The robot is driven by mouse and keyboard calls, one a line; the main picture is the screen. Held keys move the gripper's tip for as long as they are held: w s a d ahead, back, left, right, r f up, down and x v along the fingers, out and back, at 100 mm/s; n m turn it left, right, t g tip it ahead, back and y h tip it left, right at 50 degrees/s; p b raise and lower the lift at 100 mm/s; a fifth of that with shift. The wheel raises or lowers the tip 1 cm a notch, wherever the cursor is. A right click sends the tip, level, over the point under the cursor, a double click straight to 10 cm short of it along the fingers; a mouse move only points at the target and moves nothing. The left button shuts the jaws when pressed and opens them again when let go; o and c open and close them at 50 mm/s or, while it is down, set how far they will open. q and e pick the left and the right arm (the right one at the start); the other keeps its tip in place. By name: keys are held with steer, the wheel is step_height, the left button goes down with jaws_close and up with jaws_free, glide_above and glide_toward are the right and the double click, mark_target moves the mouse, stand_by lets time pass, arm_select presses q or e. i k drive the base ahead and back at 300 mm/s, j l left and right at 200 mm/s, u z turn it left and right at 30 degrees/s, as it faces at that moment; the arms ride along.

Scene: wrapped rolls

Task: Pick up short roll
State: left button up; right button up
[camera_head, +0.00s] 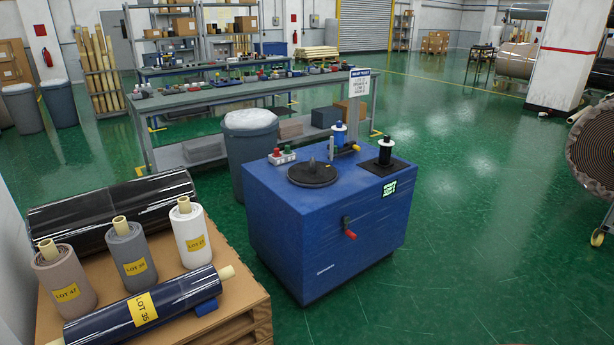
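Three short upright rolls with yellow labels and tan cores stand on a pallet-like brown platform (190,328) at the lower left. They are a brown-taupe roll (61,274) marked LOT 47, a grey roll (126,251) and a white roll (191,228). A longer dark blue wrapped roll (186,292) marked LOT 35 lies in front of them. A large black wrapped roll (110,208) lies behind them. The picture does not single out one of the short rolls. Neither of my grippers is in view.
A blue cabinet machine (312,238) with a round black turntable (313,174) stands right of the platform. A grey bin (250,150) and a long workbench (190,152) are behind it. Green floor (480,250) is clear to the right.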

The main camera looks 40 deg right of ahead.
mark_target(189, 225)
steer(key=i+l+u, duration=0.4)
steer(key=i+l, duration=1.5)
steer(key=i, duration=0.05)
